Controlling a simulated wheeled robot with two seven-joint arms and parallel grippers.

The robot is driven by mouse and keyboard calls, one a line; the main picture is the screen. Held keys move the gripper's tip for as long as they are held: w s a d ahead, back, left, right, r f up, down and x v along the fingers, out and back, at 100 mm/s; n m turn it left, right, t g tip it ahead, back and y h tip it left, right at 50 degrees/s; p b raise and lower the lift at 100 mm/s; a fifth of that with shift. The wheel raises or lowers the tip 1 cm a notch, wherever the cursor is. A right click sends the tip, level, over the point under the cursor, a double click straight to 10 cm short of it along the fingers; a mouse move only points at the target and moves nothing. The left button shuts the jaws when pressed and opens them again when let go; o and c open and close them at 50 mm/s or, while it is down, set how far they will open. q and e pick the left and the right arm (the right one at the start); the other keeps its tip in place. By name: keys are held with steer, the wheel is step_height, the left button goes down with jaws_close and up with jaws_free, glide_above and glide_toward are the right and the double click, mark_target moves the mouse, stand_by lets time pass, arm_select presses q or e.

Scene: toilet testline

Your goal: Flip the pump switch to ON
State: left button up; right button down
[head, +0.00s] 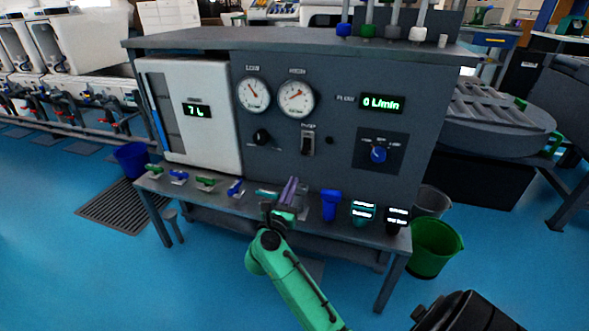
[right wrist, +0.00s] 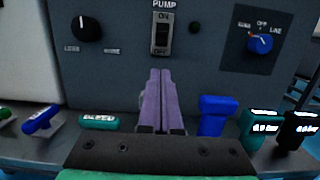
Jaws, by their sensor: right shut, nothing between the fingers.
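The pump switch (head: 307,144) is a dark rocker on a light plate in the middle of the grey panel. It also shows in the right wrist view (right wrist: 161,38), with PUMP and ON above it and OFF below. I cannot tell for sure which way it is tipped. My right gripper (head: 291,186) has purple fingers, shut and empty. It is below the switch and in front of the panel, apart from the switch. In the right wrist view the fingertips (right wrist: 161,72) point up toward the switch. My left gripper is not in view.
Two gauges (head: 253,95) (head: 296,97) sit above, a black knob (head: 262,137) left and a blue selector knob (head: 378,154) right. The flow display (head: 381,103) reads 0 L/min. A blue fitting (head: 330,204) and several other parts stand on the ledge near the gripper.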

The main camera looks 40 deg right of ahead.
mark_target(305, 150)
steer(key=b+x, duration=0.2)
steer(key=x, duration=0.8)
